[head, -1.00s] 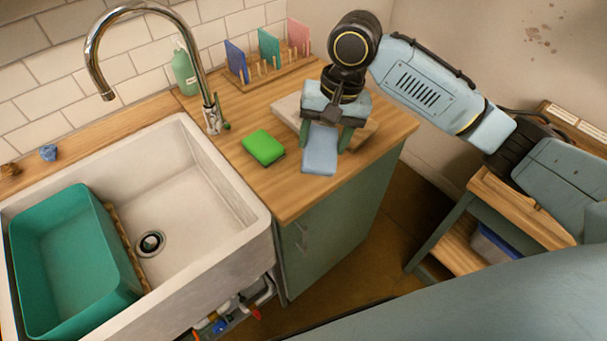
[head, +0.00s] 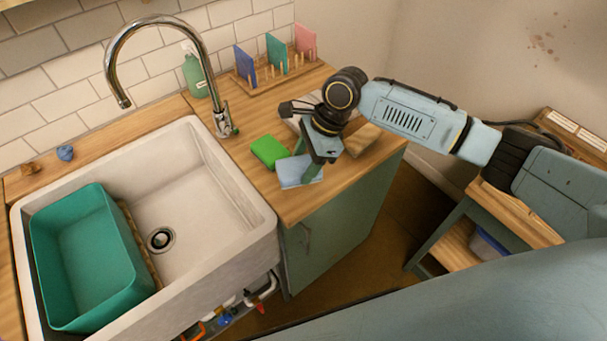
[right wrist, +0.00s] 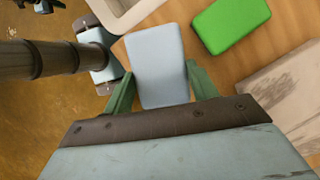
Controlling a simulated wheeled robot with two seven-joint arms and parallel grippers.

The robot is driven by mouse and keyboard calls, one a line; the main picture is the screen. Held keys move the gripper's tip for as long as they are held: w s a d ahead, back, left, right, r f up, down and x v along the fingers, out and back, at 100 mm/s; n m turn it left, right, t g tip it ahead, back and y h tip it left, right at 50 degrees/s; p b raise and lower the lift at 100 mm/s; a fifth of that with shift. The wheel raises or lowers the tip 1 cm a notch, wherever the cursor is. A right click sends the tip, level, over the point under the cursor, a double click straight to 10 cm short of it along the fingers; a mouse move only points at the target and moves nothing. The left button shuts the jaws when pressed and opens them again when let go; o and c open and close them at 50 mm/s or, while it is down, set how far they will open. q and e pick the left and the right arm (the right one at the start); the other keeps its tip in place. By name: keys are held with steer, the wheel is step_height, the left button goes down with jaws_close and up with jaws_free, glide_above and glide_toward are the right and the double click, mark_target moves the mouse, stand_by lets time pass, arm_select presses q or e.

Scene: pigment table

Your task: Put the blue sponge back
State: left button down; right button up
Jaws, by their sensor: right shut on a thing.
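The light blue sponge (head: 292,174) is at the front of the wooden counter, next to the green sponge (head: 269,151). My right gripper (head: 306,160) reaches down over it and is shut on it. In the right wrist view, the blue sponge (right wrist: 157,62) sits between the two green fingers of the gripper (right wrist: 160,85), flat side up. The green sponge (right wrist: 231,22) lies apart from it at the upper right. I cannot tell whether the blue sponge touches the counter.
A pale board (right wrist: 290,95) lies beside the sponges. A peg rack (head: 270,84) with blue, teal and pink panels stands at the back. The white sink (head: 196,208) with a teal tub (head: 128,262) is at left. The tap (head: 219,100) rises beside the counter.

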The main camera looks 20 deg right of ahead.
step_height(320, 180, down, 4)
steer(key=shift+f, duration=0.25)
steer(key=shift+f, duration=0.15)
steer(key=o, duration=1)
steer(key=v, duration=1.2)
